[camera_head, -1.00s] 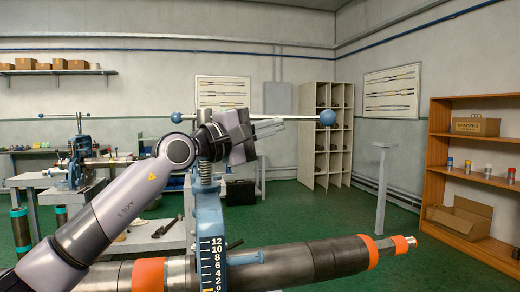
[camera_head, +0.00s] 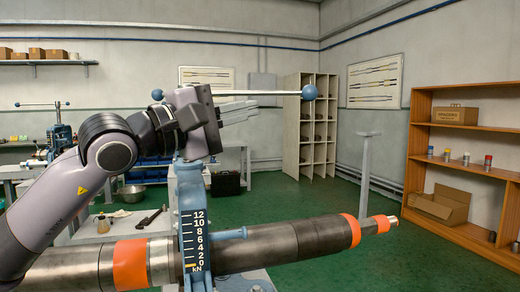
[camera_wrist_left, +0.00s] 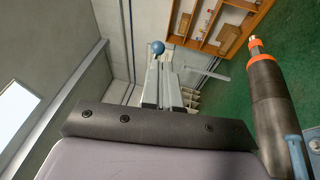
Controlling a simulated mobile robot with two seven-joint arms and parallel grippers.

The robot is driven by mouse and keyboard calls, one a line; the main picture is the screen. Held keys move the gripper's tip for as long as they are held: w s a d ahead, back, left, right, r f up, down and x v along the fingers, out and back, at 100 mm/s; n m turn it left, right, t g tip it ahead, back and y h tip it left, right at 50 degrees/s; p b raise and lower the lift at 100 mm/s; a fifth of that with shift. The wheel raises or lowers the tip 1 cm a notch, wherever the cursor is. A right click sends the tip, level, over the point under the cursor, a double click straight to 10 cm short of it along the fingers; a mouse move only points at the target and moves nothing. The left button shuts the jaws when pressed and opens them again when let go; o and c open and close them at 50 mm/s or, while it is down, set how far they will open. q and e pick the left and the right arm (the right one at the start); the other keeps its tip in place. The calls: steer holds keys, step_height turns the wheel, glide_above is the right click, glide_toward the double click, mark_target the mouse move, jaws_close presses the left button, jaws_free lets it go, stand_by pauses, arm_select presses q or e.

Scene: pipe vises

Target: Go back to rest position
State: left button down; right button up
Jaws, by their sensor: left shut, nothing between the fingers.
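My left gripper (camera_head: 252,107) is shut and empty, its fingers pointing right, in front of the vise's handle bar in the head view. The left wrist view also shows its closed fingers (camera_wrist_left: 165,87). The near blue pipe vise (camera_head: 190,205) has a kN scale and a handle bar with blue ball ends (camera_head: 309,92). My left arm and gripper hide part of its top. A dark pipe (camera_head: 290,243) with orange bands lies through the vise. The pipe also shows at the right of the left wrist view (camera_wrist_left: 268,100). My right gripper is out of view.
An orange shelf (camera_head: 412,150) with boxes and small cans stands at the right. A grey post (camera_head: 365,175) and a pale pigeonhole rack (camera_head: 291,125) stand further back. Another blue vise (camera_head: 58,137) is at the far left. Green floor (camera_head: 300,200) lies open between.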

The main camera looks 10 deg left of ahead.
arm_select(q)
steer(key=s+f+n+t+h, duration=0.2)
steer(key=s+f+n+h, duration=0.45)
steer(key=n, duration=0.75)
steer(key=w+a+f+m+t+y, duration=0.1)
steer(key=a+f+m+y, duration=0.4)
steer(key=f+m+y, duration=0.5)
steer(key=a+f+m+t+y, duration=0.1)
steer(key=a+f+m+y, duration=0.45)
steer(key=m, duration=0.75)
steer(key=w+a+f+m+t+y, duration=0.15)
steer(key=a+f+m+y, duration=0.35)
steer(key=f+m+y, duration=0.55)
steer(key=s+a+f+n+g+h, duration=0.2)
steer(key=s+f+n+g, duration=0.45)
steer(key=f, duration=0.65)
steer(key=s+d+f+n+g+h, duration=0.1)
steer(key=s+f+g+h, duration=0.1)
steer(key=s+f+g, duration=0.6)
steer(key=s+d+f+n+g+h, duration=0.15)
steer(key=s+f, duration=0.25)
steer(key=s, duration=0.9)
steer(key=w+d+f+t+h, duration=0.2)
steer(key=w+d+f+t, duration=0.2)
steer(key=w+f+t, duration=0.3)
step_height(320, 180, up, 11)
steer(key=p, duration=1.2)
steer(key=shift+w+a+y+p, duration=0.2)
steer(key=shift+a+y+p, duration=0.1)
steer(key=shift+a, duration=0.15)
